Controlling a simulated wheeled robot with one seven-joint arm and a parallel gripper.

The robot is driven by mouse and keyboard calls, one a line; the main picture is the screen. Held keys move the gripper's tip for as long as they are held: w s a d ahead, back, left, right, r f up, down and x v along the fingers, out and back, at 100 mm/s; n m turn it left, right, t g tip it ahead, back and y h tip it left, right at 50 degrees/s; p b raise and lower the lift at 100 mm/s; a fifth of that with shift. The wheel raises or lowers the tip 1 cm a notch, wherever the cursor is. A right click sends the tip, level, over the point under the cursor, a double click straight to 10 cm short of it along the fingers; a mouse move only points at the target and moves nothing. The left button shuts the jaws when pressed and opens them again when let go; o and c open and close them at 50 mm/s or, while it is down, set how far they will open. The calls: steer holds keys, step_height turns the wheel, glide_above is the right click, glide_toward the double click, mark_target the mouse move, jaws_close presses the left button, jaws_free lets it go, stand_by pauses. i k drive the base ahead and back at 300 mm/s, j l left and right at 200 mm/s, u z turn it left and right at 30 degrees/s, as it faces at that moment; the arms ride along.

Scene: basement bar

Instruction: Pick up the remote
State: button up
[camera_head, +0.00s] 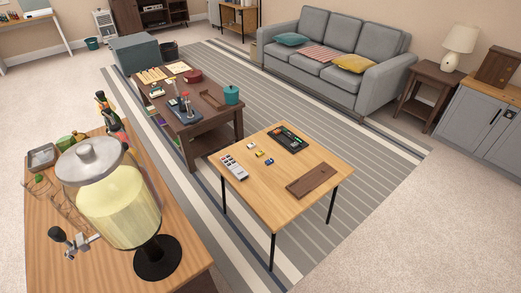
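A light grey remote (234,167) with small buttons, some coloured, lies flat on the left part of a small light wooden table (262,206) with thin black legs. Its upper face is uncovered and nothing touches it. My gripper is not in view, and no part of my arm can be made out.
The table also holds a black tray (288,138), a brown flat board or tray (313,180) and small coloured pieces. A drink dispenser (121,205) stands on a wooden counter at left. A dark cluttered coffee table (226,140) and grey sofa (377,85) are behind. Carpet at right is clear.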

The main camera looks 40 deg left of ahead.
mark_target(230, 168)
steer(key=i+u, duration=0.3)
steer(key=i, duration=0.15)
steer(key=i+l+u, duration=0.25)
steer(key=i, duration=0.2)
steer(key=i+u, duration=0.2)
steer(key=u, duration=0.2)
steer(key=i+u, duration=0.25)
steer(key=u, duration=0.15)
steer(key=i+u, duration=0.2)
steer(key=u, duration=0.25)
steer(key=i+l+u, duration=0.15)
steer(key=u, duration=0.25)
steer(key=i+l+u, duration=0.25)
steer(key=u, duration=0.15)
